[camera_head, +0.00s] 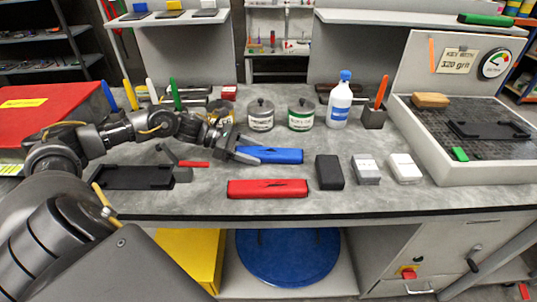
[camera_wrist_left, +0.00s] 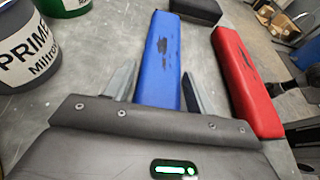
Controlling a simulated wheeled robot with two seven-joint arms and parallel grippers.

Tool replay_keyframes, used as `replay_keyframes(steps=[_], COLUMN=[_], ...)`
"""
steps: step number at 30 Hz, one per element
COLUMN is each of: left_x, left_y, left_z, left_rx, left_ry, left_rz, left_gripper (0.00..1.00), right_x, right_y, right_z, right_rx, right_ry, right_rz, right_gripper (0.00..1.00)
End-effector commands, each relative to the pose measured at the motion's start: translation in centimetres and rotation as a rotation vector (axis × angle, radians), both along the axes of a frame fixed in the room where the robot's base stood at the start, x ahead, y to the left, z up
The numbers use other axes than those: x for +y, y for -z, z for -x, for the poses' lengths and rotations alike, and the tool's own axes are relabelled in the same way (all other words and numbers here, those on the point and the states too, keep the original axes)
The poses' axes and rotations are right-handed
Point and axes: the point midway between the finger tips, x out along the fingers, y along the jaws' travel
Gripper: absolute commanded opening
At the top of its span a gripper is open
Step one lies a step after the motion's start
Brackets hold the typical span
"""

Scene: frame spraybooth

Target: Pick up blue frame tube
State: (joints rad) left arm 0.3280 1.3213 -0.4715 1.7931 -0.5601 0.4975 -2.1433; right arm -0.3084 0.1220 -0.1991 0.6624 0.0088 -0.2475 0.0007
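The blue frame tube (camera_head: 275,155) lies flat on the grey bench, with dark marks on its top. In the left wrist view the blue tube (camera_wrist_left: 163,50) runs away from the gripper, its near end between the two fingers. My left gripper (camera_head: 246,153) is at the tube's left end. In the wrist view the gripper (camera_wrist_left: 158,72) is open, with a finger on each side of the tube and a visible gap on the right. Whether the left finger touches cannot be told. My right gripper is not in view.
A red tube (camera_head: 267,189) lies in front of the blue one. Two paint tins (camera_head: 261,115) and a blue-capped bottle (camera_head: 340,102) stand behind. A black block (camera_head: 329,172) and two lighter blocks sit to the right. A black tray (camera_head: 131,177) lies left, under my arm.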

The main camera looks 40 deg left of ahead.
Motion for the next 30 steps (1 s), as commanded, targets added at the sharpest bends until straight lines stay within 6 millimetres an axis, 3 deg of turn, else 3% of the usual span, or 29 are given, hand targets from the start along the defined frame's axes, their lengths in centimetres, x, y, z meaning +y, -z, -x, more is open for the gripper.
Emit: replay_keyframes(steps=[1, 9, 20, 25, 30], left_x=[0.0, 0.0, 0.0, 0.0, -2.6], left_y=[0.0, -0.1, -0.7, -2.9, -6.5], left_z=[0.0, 0.0, 0.0, -0.1, 1.5], left_rx=[0.0, -0.001, -0.003, -0.008, -0.007], left_ry=[0.0, 0.0, 0.001, 0.001, 0.006], left_rz=[0.0, 0.0, 0.001, -0.001, -0.003], left_gripper=[0.49, 0.17, 0.17, 0.17, 0.17], right_x=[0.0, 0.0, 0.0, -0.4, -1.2], right_y=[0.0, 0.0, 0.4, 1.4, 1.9], right_z=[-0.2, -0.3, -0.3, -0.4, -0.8], right_rx=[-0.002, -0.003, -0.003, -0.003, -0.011], right_ry=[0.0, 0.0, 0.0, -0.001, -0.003], right_rz=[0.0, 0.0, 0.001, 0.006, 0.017], right_gripper=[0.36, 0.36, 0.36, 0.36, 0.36])
